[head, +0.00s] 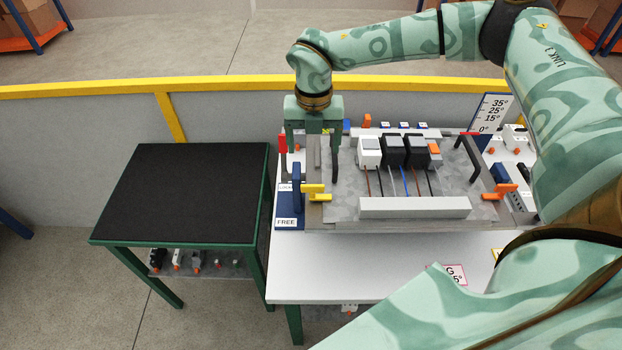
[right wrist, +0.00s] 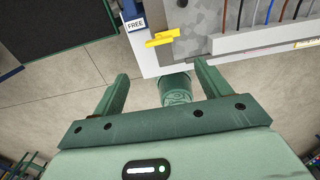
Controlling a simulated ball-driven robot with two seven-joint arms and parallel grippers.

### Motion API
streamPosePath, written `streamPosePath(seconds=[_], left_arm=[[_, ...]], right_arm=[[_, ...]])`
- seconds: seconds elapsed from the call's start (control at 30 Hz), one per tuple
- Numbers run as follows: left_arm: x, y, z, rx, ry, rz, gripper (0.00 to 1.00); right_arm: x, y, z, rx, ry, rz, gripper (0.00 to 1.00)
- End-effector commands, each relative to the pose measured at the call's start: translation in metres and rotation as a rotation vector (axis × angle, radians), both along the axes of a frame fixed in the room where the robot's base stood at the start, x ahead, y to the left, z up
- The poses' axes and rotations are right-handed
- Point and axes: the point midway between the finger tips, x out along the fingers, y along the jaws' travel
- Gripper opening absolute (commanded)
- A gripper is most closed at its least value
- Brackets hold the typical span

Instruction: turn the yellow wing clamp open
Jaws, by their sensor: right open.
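The yellow wing clamp (head: 316,190) sits at the left edge of the grey mounting plate (head: 345,205), beside a blue sign marked FREE (head: 287,222). In the right wrist view the yellow wing clamp (right wrist: 162,38) lies beyond the fingertips, roughly centred between them, with its wing close to level in the picture. My right gripper (head: 312,168) points down behind the clamp in the head view, fingers apart. In the right wrist view the right gripper (right wrist: 161,72) is open with nothing between its fingers at the clamp; I see no contact. My left gripper is not in view.
An orange clamp (head: 499,191) is at the plate's right side. Switch blocks (head: 393,151) with wires and a light grey bar (head: 414,207) are on the plate. A red-tipped lever (head: 282,144) stands near the left finger. A black-topped table (head: 185,190) at left is clear.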

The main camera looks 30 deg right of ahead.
Motion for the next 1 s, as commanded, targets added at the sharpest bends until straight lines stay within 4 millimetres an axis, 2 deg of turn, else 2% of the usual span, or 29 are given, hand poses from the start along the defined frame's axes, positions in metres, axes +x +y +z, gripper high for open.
streamPosePath(seconds=[0.3, 0.5, 0.7, 0.97, 1.0], left_arm=[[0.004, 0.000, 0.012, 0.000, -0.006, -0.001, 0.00], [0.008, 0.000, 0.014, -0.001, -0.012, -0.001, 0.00], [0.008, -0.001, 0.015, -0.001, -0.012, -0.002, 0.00], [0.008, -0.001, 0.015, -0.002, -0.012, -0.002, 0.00], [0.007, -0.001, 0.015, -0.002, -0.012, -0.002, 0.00]], right_arm=[[-0.001, 0.001, -0.081, 0.001, 0.005, 0.003, 0.76], [-0.001, 0.001, -0.119, 0.002, 0.002, 0.003, 0.76], [0.000, 0.001, -0.134, 0.004, 0.000, 0.003, 0.76], [0.000, 0.001, -0.135, 0.004, 0.000, 0.003, 0.76], [0.000, 0.001, -0.135, 0.004, 0.000, 0.003, 0.68]])
